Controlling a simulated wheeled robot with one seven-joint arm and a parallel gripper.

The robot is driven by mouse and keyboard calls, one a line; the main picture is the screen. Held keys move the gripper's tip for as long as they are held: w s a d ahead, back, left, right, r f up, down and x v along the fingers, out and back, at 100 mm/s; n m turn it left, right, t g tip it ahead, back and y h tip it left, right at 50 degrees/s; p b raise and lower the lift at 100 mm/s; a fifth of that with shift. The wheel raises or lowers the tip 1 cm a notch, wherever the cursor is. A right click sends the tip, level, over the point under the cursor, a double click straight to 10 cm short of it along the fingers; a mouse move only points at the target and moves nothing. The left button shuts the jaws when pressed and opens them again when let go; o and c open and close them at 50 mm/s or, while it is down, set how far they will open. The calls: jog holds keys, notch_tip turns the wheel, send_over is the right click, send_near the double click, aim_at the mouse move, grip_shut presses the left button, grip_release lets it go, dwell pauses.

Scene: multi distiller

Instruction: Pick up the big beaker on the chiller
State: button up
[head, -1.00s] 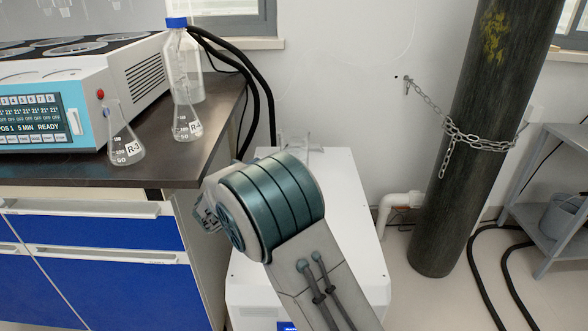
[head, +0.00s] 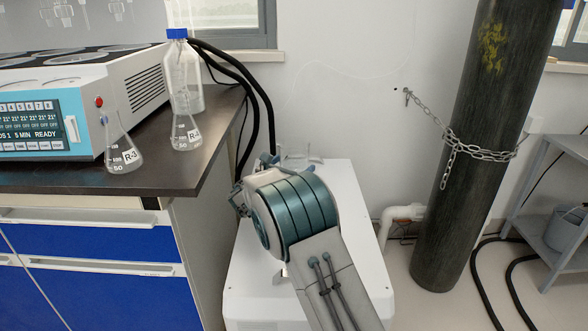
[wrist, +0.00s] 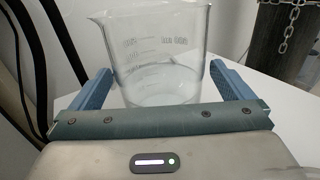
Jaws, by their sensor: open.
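The big beaker (wrist: 155,55) is clear glass with a spout and printed graduations. It stands upright on the white top of the chiller (wrist: 258,92). In the wrist view it is between the two blue fingers of my gripper (wrist: 158,76), which are open with a finger on either side. I cannot tell whether either finger touches the glass. In the head view only the upper part of the beaker (head: 302,160) shows past my arm, at the back of the chiller (head: 350,200). My arm hides most of the gripper there.
A dark-topped counter (head: 200,175) with blue drawers stands left of the chiller. It holds flask R-3 (head: 123,152), another small flask (head: 185,133), a blue-capped bottle (head: 190,90) and a multi-position instrument (head: 30,125). Black hoses run behind. A chained gas cylinder (head: 470,170) stands right.

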jog(key=shift+w+d+r, duration=0.1)
jog(key=shift+w+d, duration=0.2)
jog(key=shift+w, duration=0.25)
jog(key=c, duration=1.3)
jog(key=shift+c, duration=0.2)
jog(key=shift+r, duration=0.25)
